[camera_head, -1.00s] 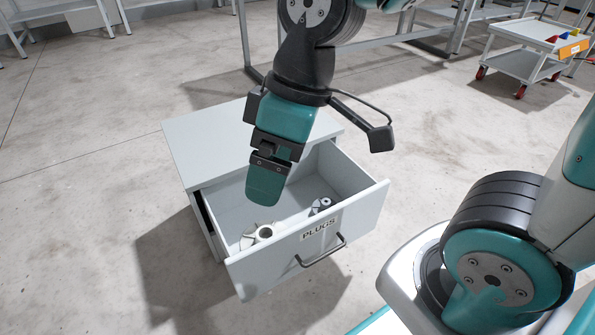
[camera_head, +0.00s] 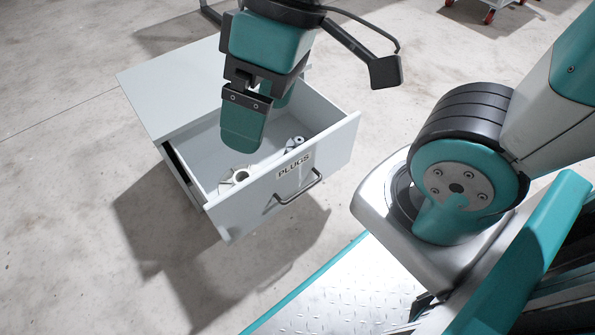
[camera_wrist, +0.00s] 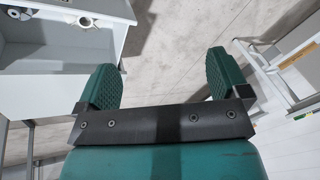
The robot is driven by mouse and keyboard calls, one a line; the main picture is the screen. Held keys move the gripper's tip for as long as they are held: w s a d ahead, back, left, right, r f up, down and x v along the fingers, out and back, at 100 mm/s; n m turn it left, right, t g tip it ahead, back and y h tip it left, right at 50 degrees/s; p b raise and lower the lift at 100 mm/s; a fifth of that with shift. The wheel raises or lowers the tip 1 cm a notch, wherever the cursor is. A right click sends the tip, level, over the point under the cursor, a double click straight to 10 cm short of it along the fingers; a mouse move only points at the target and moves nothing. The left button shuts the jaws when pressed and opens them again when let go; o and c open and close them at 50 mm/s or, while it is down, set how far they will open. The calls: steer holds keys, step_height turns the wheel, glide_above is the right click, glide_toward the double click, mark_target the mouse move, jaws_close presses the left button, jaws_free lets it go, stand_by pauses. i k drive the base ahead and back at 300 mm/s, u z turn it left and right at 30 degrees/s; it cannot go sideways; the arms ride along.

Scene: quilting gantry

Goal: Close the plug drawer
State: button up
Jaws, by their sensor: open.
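The plug drawer (camera_head: 335,150) is pulled out of a low white cabinet (camera_head: 170,80). Its front carries a PLUGS label and a dark bar handle (camera_head: 298,189). A pale round part (camera_head: 238,176) and a smaller grey part (camera_head: 296,141) lie inside. My gripper (camera_head: 262,118) is open and empty, with its fingers pointing down, and appears over the drawer in the head view. In the wrist view, the two teal fingers (camera_wrist: 162,82) are spread apart with bare floor between them, and the drawer (camera_wrist: 60,70) is at the upper left. Height above the drawer is hard to tell.
Bare concrete floor (camera_head: 60,230) lies around the cabinet and in front of the drawer. A cart with red wheels (camera_head: 490,8) is at the top right.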

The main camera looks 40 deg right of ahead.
mark_target(284, 177)
steer(key=z, duration=1.3)
steer(key=k, duration=0.5)
steer(key=u, duration=1.25)
